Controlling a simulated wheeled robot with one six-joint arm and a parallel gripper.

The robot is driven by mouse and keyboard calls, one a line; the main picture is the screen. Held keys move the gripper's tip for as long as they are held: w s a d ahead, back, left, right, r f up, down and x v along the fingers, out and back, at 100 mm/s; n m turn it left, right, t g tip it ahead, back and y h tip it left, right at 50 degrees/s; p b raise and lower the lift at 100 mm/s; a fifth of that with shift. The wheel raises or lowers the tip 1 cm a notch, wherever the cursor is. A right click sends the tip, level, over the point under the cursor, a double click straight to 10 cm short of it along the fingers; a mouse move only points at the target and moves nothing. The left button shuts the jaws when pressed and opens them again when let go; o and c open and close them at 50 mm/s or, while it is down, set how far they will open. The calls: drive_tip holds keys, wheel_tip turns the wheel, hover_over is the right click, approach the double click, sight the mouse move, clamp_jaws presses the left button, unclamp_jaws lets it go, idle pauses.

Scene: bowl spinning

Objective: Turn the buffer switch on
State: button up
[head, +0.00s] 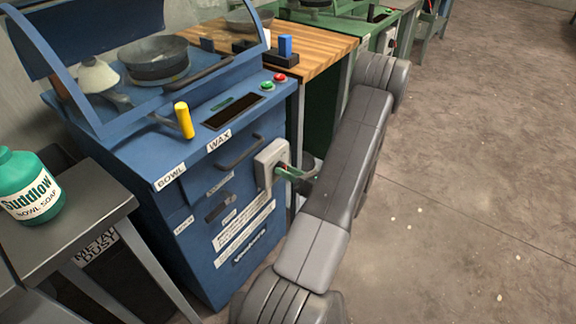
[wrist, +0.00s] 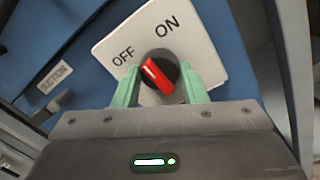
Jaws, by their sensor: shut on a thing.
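The buffer switch (wrist: 158,76) is a round black dial with a red bar handle on a white plate marked OFF and ON. The plate is on a light grey box (head: 268,165) on the front of the blue machine. My gripper (wrist: 158,82) has its two green fingers on either side of the dial, shut on it. In the head view my gripper (head: 285,170) reaches the box from the right, and the dial is mostly hidden.
The blue machine (head: 150,160) has a yellow lever (head: 184,120), red and green buttons and a drawer handle (head: 238,152) left of the switch. A table with a green soap bottle (head: 28,187) stands at left. The floor at right is clear.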

drive_tip(key=shift+m+t+p, duration=0.4)
drive_tip(key=shift+m+p, duration=2.15)
drive_tip(key=shift+m, duration=2.65)
drive_tip(key=o, duration=1)
drive_tip(key=shift+f, duration=0.1)
drive_tip(key=shift+c, duration=0.2)
drive_tip(key=shift+s, duration=0.1)
drive_tip(key=v, duration=1.3)
drive_tip(key=shift+s+d, duration=0.2)
drive_tip(key=shift+s, duration=0.05)
